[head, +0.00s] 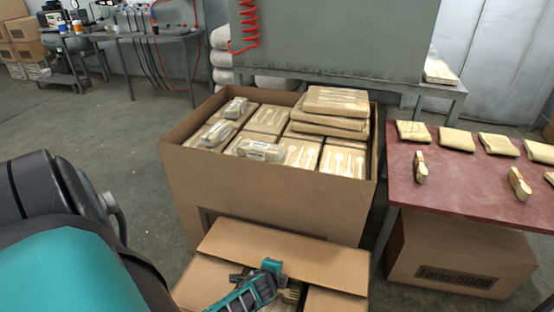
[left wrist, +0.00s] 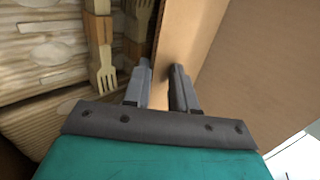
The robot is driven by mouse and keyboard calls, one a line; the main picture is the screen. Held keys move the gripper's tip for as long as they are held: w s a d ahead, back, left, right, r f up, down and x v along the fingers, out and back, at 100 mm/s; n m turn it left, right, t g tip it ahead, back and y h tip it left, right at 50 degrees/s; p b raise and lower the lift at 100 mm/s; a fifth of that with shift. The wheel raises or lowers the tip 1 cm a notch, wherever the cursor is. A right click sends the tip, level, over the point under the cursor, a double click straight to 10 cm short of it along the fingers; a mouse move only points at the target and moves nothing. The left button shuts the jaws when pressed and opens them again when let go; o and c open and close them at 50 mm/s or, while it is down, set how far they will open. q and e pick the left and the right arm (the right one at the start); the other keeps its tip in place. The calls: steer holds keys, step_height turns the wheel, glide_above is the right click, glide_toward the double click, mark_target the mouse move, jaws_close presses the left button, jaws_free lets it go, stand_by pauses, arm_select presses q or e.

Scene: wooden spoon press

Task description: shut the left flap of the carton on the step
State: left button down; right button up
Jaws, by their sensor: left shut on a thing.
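An open brown carton with its flaps spread is at the bottom centre of the head view. Its far flap (head: 285,258) slopes up toward the big box. The left flap (head: 203,280) lies out to the left, and part of the right flap (head: 335,301) shows. My left gripper (head: 268,280) is over the carton's opening. In the left wrist view its fingers (left wrist: 162,85) close on a cardboard panel (left wrist: 188,35); I cannot tell which flap. Wooden forks (left wrist: 104,70) and packs lie beside it. My right gripper is out of view.
A large open box (head: 270,205) of wrapped wooden cutlery stands right behind the carton. A red-topped table (head: 470,190) with small packs is at the right, with a closed carton (head: 455,262) under it.

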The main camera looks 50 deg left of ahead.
arm_select(q)
steer(key=shift+s+a+f, duration=0.1)
steer(key=shift+f, duration=0.4)
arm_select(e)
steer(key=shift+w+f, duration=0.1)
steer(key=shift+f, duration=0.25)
arm_select(q)
steer(key=c, duration=1.2)
jaws_free()
steer(key=shift+c, duration=0.2)
steer(key=shift+r, duration=0.1)
